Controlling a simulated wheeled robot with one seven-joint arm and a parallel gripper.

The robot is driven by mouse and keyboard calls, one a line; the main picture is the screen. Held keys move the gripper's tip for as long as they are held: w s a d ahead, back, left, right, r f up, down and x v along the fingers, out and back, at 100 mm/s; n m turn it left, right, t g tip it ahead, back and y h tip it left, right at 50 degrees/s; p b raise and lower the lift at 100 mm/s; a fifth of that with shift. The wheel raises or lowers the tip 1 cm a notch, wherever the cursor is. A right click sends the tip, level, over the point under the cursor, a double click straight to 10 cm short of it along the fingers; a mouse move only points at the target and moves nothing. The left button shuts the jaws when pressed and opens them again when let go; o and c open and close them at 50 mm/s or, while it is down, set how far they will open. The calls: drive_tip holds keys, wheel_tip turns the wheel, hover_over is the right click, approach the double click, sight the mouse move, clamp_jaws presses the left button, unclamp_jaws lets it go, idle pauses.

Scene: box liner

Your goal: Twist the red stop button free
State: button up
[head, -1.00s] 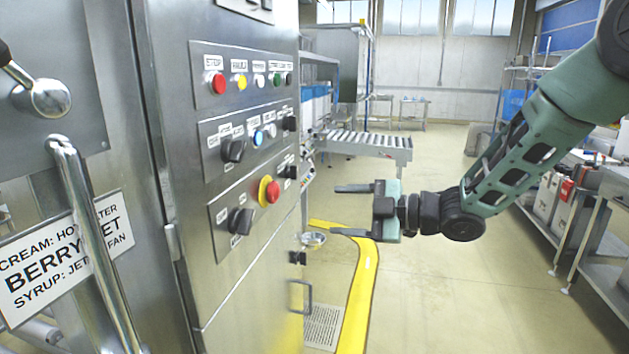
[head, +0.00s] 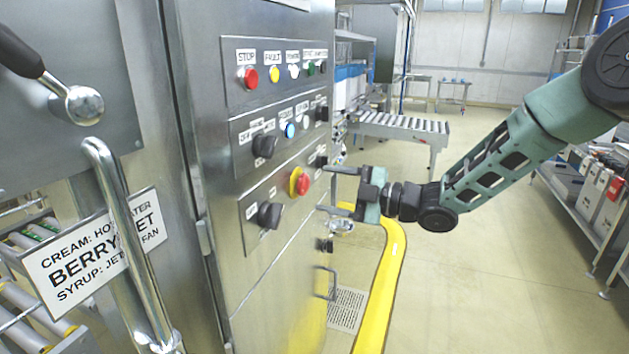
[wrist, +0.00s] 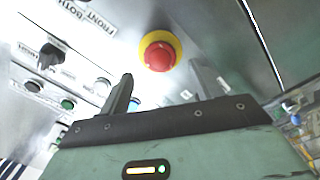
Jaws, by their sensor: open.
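The red stop button (head: 302,184) is a mushroom head on a yellow ring, on the lower plate of the steel cabinet's panel. In the wrist view the red stop button (wrist: 159,56) lies ahead, roughly between my finger directions. My gripper (head: 324,190) is open and empty, just to the right of the button in the head view, its fingers pointing at the panel. The fingers appear short of the button, with no contact visible. A smaller flat red button (head: 248,78) under a STOP label sits on the upper plate.
A black knob (head: 269,215) sits beside the stop button, another (head: 263,145) above it. Further buttons and switches fill the plates. A chrome handle (head: 126,240) stands out at left. A roller conveyor (head: 402,128) is behind. Floor right of the yellow floor strip (head: 388,285) is clear.

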sight(308, 185)
drive_tip(key=shift+p+x, duration=0.35)
drive_tip(key=shift+x, duration=1.75)
drive_tip(key=shift+c, duration=0.4)
drive_tip(key=c, duration=0.9)
